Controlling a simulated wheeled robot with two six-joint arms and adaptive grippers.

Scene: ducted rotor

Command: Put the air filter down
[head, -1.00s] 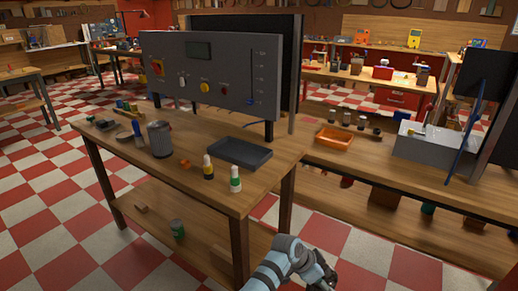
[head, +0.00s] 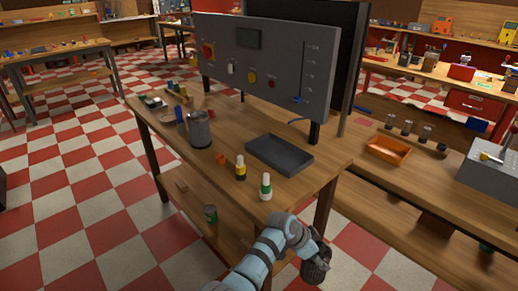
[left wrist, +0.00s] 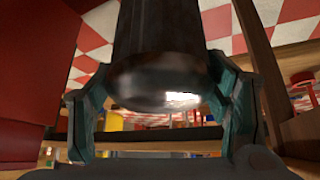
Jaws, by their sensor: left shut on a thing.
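The air filter, a dark cylinder with a shiny rounded end, fills the upper middle of the left wrist view (left wrist: 160,55). My left gripper (left wrist: 160,105) is shut on it, with a teal-edged finger on each side. In the head view my left gripper (head: 312,258) is low in the picture, in front of the near bench's right corner, and a dark ribbed end of the air filter (head: 315,271) shows below it. The wooden bench (head: 225,175) carries a black shallow tray (head: 279,155). My right gripper is not in view.
A control panel (head: 262,65) rises behind. An orange tray (head: 388,150) lies on the bench at right. Bare wood lies between canister and black tray.

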